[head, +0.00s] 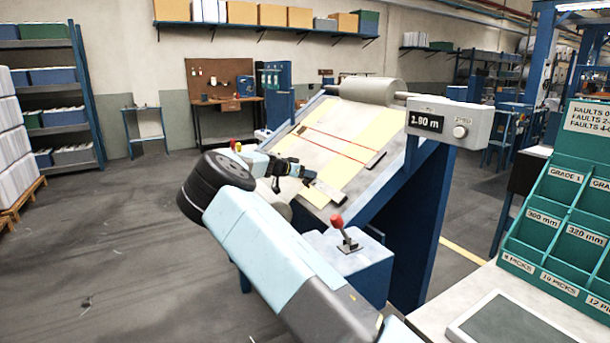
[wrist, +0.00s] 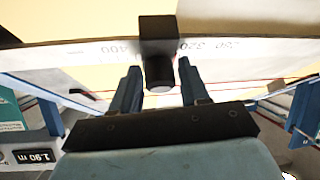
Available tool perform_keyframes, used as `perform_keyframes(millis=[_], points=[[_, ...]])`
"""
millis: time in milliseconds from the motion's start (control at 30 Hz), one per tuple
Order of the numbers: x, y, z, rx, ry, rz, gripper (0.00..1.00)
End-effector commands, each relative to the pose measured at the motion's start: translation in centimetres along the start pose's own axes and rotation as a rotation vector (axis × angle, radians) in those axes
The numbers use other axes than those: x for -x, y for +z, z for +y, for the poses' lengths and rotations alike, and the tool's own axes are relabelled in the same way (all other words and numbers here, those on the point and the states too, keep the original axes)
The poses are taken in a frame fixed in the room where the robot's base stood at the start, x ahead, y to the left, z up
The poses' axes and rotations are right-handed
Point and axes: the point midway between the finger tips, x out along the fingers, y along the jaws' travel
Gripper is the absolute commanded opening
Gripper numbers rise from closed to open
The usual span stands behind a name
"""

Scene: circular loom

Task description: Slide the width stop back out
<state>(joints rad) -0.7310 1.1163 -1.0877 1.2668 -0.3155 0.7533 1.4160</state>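The width stop (wrist: 157,35) is a black block with a round dark knob, sitting on a pale ruler (wrist: 95,50) printed with 400, 320 and 250. My gripper (wrist: 160,72) is open. Its two blue fingers stand on either side of the knob, with a visible gap on each side. In the head view, my gripper (head: 308,176) is at the lower left edge of the sloped inspection table (head: 400,150), by the ruler's light bar (head: 328,190). The stop itself cannot be told apart from the dark fingers there.
Yellowish fabric (head: 340,145) with red lines covers the slope, and a dark piece (head: 376,160) lies at its right. A red-knobbed lever (head: 341,230) stands on a box just in front. A display (head: 427,121) reads 1.90 m. A green rack (head: 565,200) stands at the right.

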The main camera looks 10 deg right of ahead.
Motion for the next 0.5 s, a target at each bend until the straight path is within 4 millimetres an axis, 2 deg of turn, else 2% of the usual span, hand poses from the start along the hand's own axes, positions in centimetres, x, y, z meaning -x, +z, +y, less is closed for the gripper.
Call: perform_keyframes(millis=[67, 400, 500], points=[[0.07, 0.01, -0.06, 0.0, -0.002, 0.0, 0.35], [0.24, 0.02, -0.22, 0.001, -0.006, 0.001, 0.02], [0.29, 0.02, -0.27, 0.001, -0.007, 0.001, 0.0]])
